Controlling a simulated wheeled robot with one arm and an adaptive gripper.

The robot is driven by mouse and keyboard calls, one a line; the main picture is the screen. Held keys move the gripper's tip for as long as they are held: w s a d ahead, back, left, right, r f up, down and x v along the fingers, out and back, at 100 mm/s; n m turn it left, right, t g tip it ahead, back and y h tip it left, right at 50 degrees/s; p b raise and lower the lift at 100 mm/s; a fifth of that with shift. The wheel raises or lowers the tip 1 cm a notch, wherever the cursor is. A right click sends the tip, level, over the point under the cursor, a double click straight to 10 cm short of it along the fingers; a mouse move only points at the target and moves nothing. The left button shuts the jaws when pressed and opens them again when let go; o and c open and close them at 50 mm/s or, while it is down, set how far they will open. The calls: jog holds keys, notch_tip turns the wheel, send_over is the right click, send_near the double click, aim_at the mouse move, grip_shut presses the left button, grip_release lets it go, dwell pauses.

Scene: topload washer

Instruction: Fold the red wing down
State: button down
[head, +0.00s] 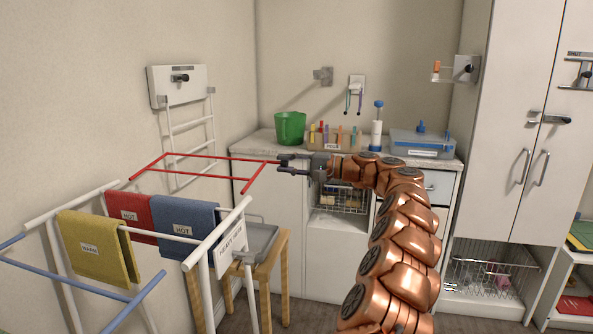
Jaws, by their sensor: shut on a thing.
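The red wing (222,158) is a thin red bar frame at the far end of the white drying rack (237,216). It stands out from the rack, roughly level or slightly raised; its exact angle is hard to tell. My gripper (283,163) is shut on the red wing at its outer right corner. The fingers hide a little of that corner. A blue wing (146,288) spreads from the near end of the rack.
A yellow towel (97,245), a red towel (131,211) and a blue towel (187,226) hang on the rack. A wooden stool (272,262) stands behind it. A counter (262,144) with a green bucket (290,128) lies beyond the wing.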

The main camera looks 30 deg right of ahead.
jog(key=shift+a+r, duration=0.15)
jog(key=c, duration=1)
grip_release()
jog(key=shift+s, duration=0.1)
jog(key=v, duration=1.2)
